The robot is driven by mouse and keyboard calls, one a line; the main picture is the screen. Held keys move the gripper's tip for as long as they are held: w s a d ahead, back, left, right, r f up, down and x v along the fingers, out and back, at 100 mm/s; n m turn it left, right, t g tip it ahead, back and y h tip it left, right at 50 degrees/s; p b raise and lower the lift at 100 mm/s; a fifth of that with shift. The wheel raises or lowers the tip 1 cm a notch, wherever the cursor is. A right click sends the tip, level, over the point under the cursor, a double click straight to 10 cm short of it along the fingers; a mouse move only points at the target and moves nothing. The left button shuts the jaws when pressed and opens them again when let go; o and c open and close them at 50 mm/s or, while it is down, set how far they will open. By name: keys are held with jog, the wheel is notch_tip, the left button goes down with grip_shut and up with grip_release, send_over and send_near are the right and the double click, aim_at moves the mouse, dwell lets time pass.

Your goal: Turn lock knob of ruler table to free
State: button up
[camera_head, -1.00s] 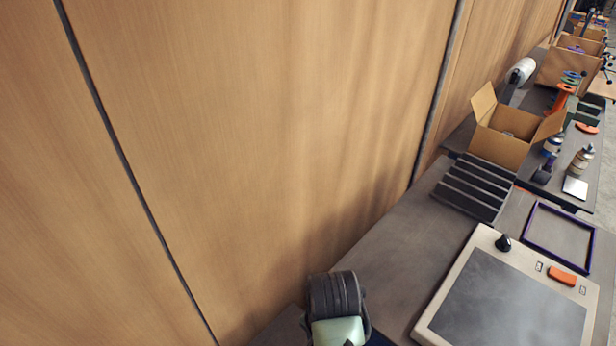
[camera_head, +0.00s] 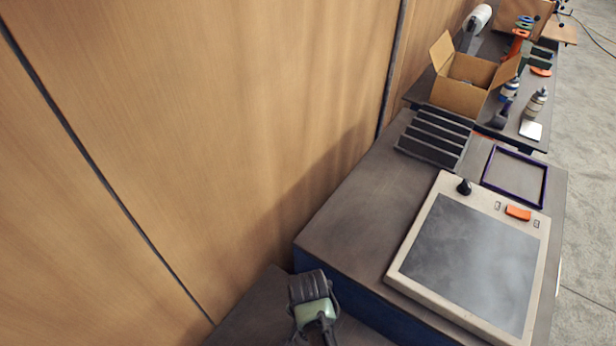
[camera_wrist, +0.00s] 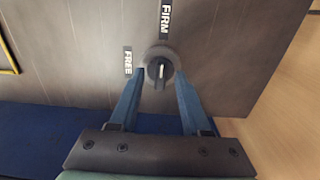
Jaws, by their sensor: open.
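The dark round lock knob (camera_wrist: 160,66) is in the upper middle of the wrist view, with a raised bar across its face running roughly up and down. It sits on a grey-brown surface (camera_wrist: 75,45). A FREE label (camera_wrist: 128,61) is to its left and a FIRM label (camera_wrist: 165,19) is above it. My gripper (camera_wrist: 159,75) is open, with one blue finger at each side of the knob's lower half. The fingers look close to the knob; I cannot tell whether they touch. I cannot identify this knob in the head view.
In the head view, a grey bench (camera_head: 350,215) with a blue side bears a cream-framed panel (camera_head: 405,245) with a black knob (camera_head: 464,187), an empty purple frame (camera_head: 546,183) and a black slatted block (camera_head: 437,137). An open cardboard box (camera_head: 458,98) stands beyond. A wooden wall (camera_head: 200,130) bounds the left.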

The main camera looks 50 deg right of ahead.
grip_shut()
jog(key=shift+n, duration=0.4)
jog(key=n+p, duration=0.1)
jog(key=n, duration=0.2)
jog(key=shift+n, duration=0.3)
jog(key=n+p, duration=0.1)
jog(key=n, duration=0.3)
jog(key=n+p, duration=0.1)
jog(key=n, duration=0.4)
jog(key=shift+n, duration=2.3)
